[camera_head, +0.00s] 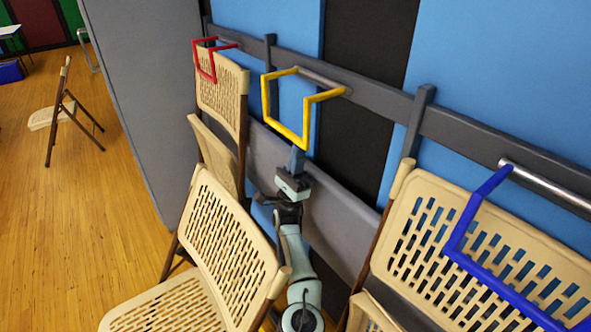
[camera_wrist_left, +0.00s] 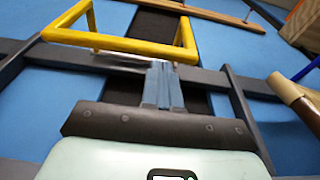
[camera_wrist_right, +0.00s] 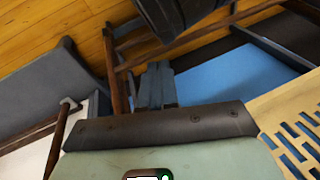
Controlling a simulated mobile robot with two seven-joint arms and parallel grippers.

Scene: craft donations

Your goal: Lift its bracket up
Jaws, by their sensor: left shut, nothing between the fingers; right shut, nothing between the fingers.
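Three U-shaped brackets stick out from a dark wall rail: a red bracket (camera_head: 205,73) at the far left, a yellow bracket (camera_head: 283,126) in the middle and a blue bracket (camera_head: 467,217) at the right. My left gripper (camera_head: 297,160) is shut and empty, just below the front bar of the yellow bracket. In the left wrist view the shut fingers (camera_wrist_left: 163,86) point up close to the yellow bar (camera_wrist_left: 120,42); I cannot tell whether they touch. My right gripper (camera_wrist_right: 155,87) is shut and empty in its wrist view and does not show in the head view.
Another (camera_head: 230,228) is in front of my left arm, and one (camera_head: 425,235) is behind the blue bracket. A grey panel (camera_head: 135,95) stands at the left.

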